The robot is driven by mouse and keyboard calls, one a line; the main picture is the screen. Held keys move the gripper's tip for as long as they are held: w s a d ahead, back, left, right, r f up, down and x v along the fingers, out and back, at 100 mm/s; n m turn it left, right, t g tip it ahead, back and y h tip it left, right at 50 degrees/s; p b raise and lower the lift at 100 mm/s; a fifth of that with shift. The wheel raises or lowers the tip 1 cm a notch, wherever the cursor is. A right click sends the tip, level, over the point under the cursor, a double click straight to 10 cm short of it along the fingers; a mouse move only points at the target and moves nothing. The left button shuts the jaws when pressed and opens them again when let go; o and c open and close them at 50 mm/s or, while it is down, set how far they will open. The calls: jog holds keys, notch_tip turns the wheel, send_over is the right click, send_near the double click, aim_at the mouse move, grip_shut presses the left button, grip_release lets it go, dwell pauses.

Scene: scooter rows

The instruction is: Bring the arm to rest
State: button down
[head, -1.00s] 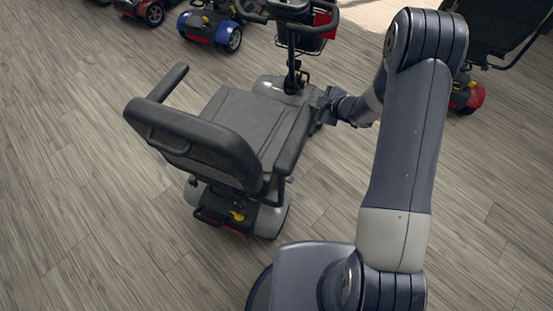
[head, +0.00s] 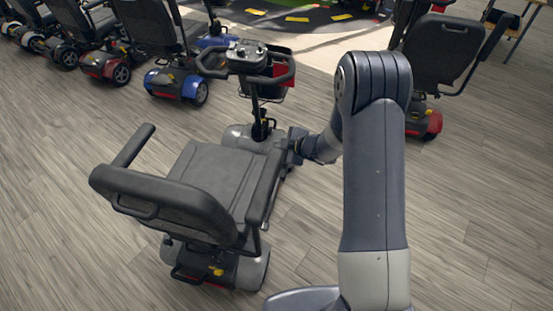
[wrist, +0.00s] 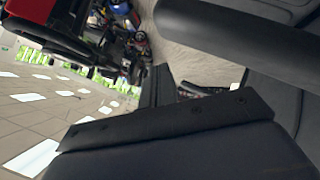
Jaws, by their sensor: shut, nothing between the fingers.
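My arm reaches forward on the right of the head view, bent at the elbow. My gripper (head: 293,146) is at its far end, close beside the right side of the grey mobility scooter (head: 215,172), near its front deck and armrest. I cannot tell whether it touches the scooter. In the wrist view my gripper (wrist: 165,90) shows as dark fingers that are closed, with nothing held. A black scooter armrest (wrist: 245,40) passes close to the gripper in that view.
A row of scooters, one blue (head: 178,84) and one red (head: 103,66), stands at the back left. Another red scooter (head: 424,122) stands at the back right. Wood floor (head: 455,220) is clear to the right. A table (head: 520,18) is at the far right.

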jog(key=s+d+r, duration=0.2)
jog(key=d+r, duration=0.4)
jog(key=r, duration=0.1)
jog(key=shift+d+r, duration=0.4)
jog(key=shift+a+f, duration=0.1)
send_near(272, 150)
jog(key=w+a+r, duration=0.2)
jog(key=w, duration=0.1)
jog(key=f, duration=0.1)
jog(key=f+b, duration=0.2)
jog(key=shift+a+f, duration=0.25)
jog(key=shift+f, duration=0.1)
jog(key=shift+a+f+b, duration=0.15)
jog(key=shift+f+b, duration=0.25)
jog(key=shift+f, duration=0.15)
